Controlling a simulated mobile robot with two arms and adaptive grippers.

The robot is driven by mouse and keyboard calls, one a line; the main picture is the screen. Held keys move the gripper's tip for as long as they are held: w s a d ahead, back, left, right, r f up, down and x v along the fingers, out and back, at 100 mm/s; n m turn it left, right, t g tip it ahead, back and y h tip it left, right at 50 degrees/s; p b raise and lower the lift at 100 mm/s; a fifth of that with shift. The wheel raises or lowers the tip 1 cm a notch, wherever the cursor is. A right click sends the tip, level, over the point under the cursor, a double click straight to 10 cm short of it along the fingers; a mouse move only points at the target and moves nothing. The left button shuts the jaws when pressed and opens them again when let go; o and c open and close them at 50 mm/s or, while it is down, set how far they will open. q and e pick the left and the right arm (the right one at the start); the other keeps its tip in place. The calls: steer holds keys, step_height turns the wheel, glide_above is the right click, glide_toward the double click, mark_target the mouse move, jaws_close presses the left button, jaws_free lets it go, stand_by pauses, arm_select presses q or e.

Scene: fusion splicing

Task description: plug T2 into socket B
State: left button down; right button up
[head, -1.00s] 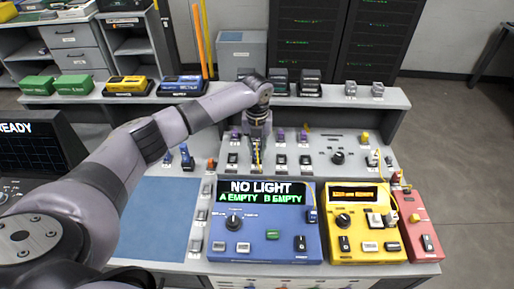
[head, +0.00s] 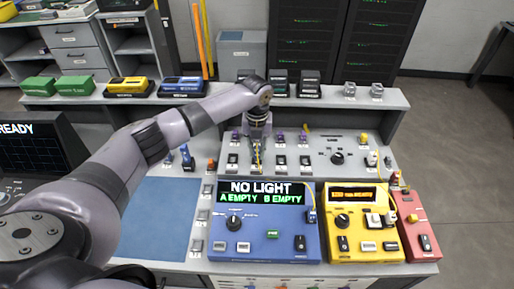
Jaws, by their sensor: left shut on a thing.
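My left gripper (head: 257,166) reaches down over the grey panel at the back of the bench, at the second place in a row of purple-topped parts. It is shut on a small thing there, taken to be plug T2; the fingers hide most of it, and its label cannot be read. A thin yellow strip shows at the fingers. The blue tester (head: 262,247) stands in front, with a screen (head: 262,193) reading "NO LIGHT, A EMPTY, B EMPTY". Socket B cannot be picked out for sure. My right gripper is not in view.
A yellow device (head: 365,253) with a yellow cable and a red device (head: 414,244) stand right of the tester. A blue mat (head: 160,220) lies left, partly behind my left arm. Several small boxes line the back shelf (head: 225,99).

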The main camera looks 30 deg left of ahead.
arm_select(q)
steer(key=shift+f+b, duration=0.3)
steer(key=shift+f, duration=0.3)
stand_by(0.3)
steer(key=c, duration=1.5)
jaws_free()
steer(key=shift+o, duration=0.2)
step_height(320, 180, up, 12)
